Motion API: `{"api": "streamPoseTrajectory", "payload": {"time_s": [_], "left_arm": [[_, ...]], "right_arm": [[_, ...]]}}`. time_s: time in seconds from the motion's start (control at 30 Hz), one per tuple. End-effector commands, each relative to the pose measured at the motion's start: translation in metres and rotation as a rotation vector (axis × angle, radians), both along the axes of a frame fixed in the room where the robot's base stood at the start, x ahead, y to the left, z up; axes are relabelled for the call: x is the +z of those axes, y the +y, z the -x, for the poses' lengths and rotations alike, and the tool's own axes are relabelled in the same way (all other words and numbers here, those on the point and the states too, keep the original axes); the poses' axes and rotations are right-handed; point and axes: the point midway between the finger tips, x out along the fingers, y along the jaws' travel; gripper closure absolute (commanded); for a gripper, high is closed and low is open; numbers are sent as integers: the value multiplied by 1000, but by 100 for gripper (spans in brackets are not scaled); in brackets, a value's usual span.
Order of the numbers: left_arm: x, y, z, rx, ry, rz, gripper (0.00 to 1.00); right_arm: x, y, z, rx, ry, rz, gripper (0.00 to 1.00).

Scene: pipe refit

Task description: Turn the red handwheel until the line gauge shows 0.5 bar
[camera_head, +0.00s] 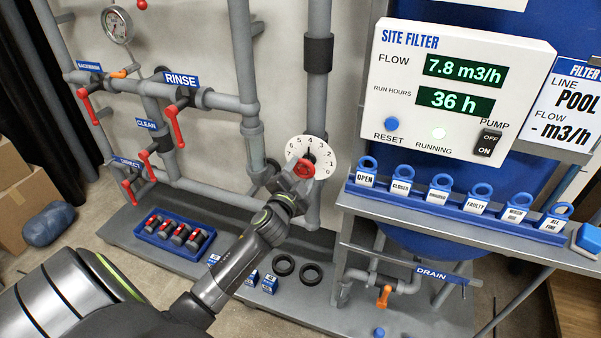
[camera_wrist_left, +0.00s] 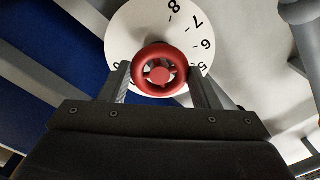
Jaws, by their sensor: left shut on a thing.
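The red handwheel (camera_head: 304,168) sits in front of a white numbered dial (camera_head: 322,152) on a vertical grey pipe. My left gripper (camera_head: 298,173) reaches up to it from below and is shut on its rim. In the left wrist view the handwheel (camera_wrist_left: 160,71) lies between the two fingers (camera_wrist_left: 160,82), with the dial (camera_wrist_left: 135,25) behind it. A round gauge (camera_head: 117,25) is on the pipework at the upper left; its reading is too small to tell. My right gripper is not in view.
Red lever handles (camera_head: 176,126) stick out from the pipes at the left. A blue tray (camera_head: 152,238) of dark and red parts and two black rings (camera_head: 284,265) lie on the grey base. The site filter panel (camera_head: 455,85) shows 7.8 m3/h. Blue tags (camera_head: 440,187) line a shelf.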

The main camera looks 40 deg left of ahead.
Motion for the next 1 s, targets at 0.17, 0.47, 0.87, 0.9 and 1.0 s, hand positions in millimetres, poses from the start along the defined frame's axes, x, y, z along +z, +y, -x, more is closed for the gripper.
{"api": "streamPoseTrajectory", "payload": {"time_s": [0.17,0.47,0.87,0.9,1.0], "left_arm": [[0,0,0,-1,2,-10,67],[0,0,0,-1,2,-10,43],[0,0,0,0,2,-9,23],[0,0,1,0,2,-9,23],[-1,-2,7,0,3,-8,23]], "right_arm": [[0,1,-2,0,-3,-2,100],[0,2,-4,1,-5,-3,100],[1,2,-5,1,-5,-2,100],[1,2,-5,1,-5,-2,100],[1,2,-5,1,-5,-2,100]]}}
